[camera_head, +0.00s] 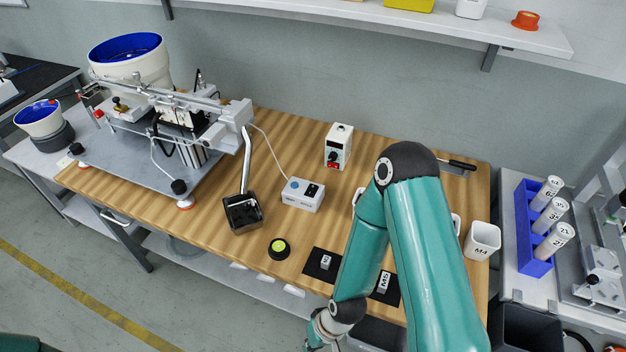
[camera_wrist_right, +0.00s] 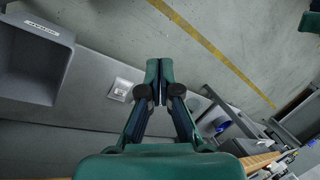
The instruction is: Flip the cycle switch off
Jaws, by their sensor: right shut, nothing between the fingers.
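The switch's position is too small to tell. A taller white unit (camera_head: 338,147) with a red display and a dark knob stands behind it. My right arm reaches over the table's right half. My right gripper (camera_wrist_right: 158,68) is shut and empty, pointing at the floor area beside the table; in the head view it is mostly cut off at the bottom edge. My left gripper is not in view.
A gantry machine (camera_head: 180,120) with a white feeder bowl fills the table's left. A black cup-like holder (camera_head: 243,212), a round black-and-yellow item (camera_head: 279,248) and a black mat (camera_head: 322,263) lie near the front. A white bin (camera_head: 482,241) stands at the right. Bare wood surrounds the switch box.

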